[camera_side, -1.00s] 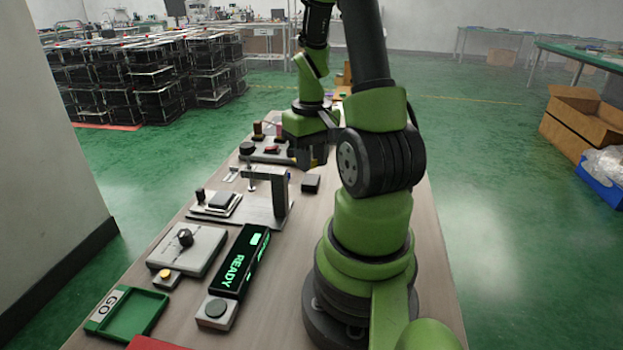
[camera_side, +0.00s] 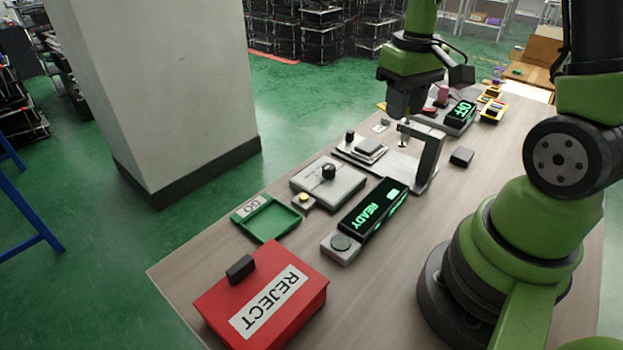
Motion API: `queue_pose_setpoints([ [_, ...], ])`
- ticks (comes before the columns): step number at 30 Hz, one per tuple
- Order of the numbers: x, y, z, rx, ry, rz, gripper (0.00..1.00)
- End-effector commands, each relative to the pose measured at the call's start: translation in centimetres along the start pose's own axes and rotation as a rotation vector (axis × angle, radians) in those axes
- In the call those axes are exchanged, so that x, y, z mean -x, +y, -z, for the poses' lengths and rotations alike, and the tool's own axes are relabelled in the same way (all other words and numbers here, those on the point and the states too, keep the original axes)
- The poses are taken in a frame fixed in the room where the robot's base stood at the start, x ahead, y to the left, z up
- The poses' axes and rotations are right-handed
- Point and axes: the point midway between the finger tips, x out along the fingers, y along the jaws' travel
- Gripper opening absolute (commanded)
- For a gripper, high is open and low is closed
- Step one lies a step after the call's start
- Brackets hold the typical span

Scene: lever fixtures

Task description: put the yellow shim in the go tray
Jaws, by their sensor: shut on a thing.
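My gripper (camera_side: 404,108) hangs over the far part of the bench, just behind the grey stand (camera_side: 428,150). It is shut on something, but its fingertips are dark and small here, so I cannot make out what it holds. I cannot pick out the yellow shim for certain; a small yellow patch shows just left of the gripper, and I cannot tell what it is. The green go tray (camera_side: 268,220), with a GO label, lies near the bench's left edge. It looks empty and is well apart from my gripper.
A red REJECT box (camera_side: 303,305) with a dark block on top stands in front of the go tray. Behind the tray are a grey plate with a black knob (camera_side: 328,172) and a READY display (camera_side: 372,212). A small black block (camera_side: 461,156) lies right of the stand.

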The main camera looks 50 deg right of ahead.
Motion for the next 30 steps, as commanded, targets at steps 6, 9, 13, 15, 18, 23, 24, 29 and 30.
queue_pose_setpoints([
  [6,0.0,-7.8,1.1,0.229,0.000,0.000,0.06],
  [9,-0.1,-10.1,1.0,0.294,0.001,0.000,0.06],
  [13,-0.1,-11.9,0.8,0.342,0.000,0.000,0.06],
  [15,-0.3,-12.8,0.9,0.353,0.000,0.000,0.06],
  [18,-1.4,-14.8,1.4,0.363,-0.003,-0.001,0.06],
  [23,-4.0,-19.1,1.9,0.363,-0.003,-0.001,0.06],
  [24,-4.5,-19.9,1.9,0.362,-0.003,-0.001,0.06],
  [29,-6.6,-22.2,1.8,0.356,-0.003,-0.002,0.06],
  [30,-7.3,-22.3,1.8,0.356,-0.004,-0.002,0.06],
])
